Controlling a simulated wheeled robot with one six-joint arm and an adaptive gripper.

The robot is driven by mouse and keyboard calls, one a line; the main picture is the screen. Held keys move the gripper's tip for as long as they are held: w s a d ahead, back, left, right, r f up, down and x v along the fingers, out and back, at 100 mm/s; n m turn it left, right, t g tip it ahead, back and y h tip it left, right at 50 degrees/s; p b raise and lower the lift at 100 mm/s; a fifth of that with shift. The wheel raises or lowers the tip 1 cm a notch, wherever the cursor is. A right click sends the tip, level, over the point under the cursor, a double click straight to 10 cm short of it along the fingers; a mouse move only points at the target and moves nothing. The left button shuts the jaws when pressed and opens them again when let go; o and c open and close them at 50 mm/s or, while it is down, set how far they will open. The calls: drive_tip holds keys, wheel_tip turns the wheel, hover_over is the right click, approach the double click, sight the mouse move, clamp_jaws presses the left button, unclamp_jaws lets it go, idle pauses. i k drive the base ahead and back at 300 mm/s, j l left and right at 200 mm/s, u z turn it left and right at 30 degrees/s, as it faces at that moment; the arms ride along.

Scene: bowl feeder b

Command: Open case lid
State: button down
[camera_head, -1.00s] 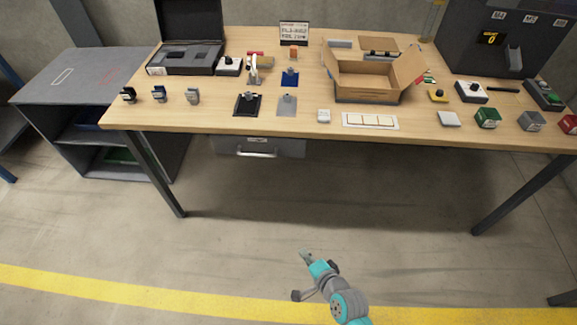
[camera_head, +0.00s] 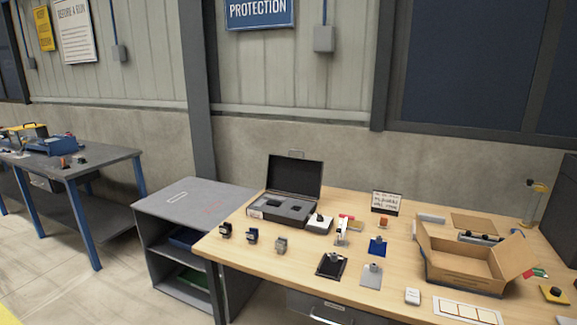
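The dark case (camera_head: 284,206) stands at the back left of the wooden table. Its lid (camera_head: 295,176) is raised, standing up and leaning slightly back, with a handle at its top edge. Dark grey foam with cut-outs shows inside the case, and the recesses look empty. My gripper is outside this view, so its fingers cannot be seen.
A grey shelf unit (camera_head: 187,196) adjoins the wooden table (camera_head: 300,262) on the left. Several small devices stand along the table's front left. An open cardboard box (camera_head: 462,268) is at the right. A blue-legged bench (camera_head: 80,172) stands far left, with floor between.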

sight(297, 177)
drive_tip(key=j+u, duration=0.1)
drive_tip(key=u, duration=1.5)
drive_tip(key=i+u, duration=0.35)
drive_tip(key=i, duration=4.75)
drive_tip(key=i+z, duration=0.15)
drive_tip(key=i, duration=0.3)
drive_tip(key=i+j+z, duration=0.2)
drive_tip(key=i, duration=0.25)
drive_tip(key=i+z, duration=0.15)
drive_tip(key=i, duration=0.3)
drive_tip(key=z, duration=1.95)
drive_tip(key=l+z, duration=0.15)
drive_tip(key=z, duration=0.3)
drive_tip(key=i+z, duration=0.15)
drive_tip(key=z, duration=0.3)
drive_tip(key=i+l, duration=0.2)
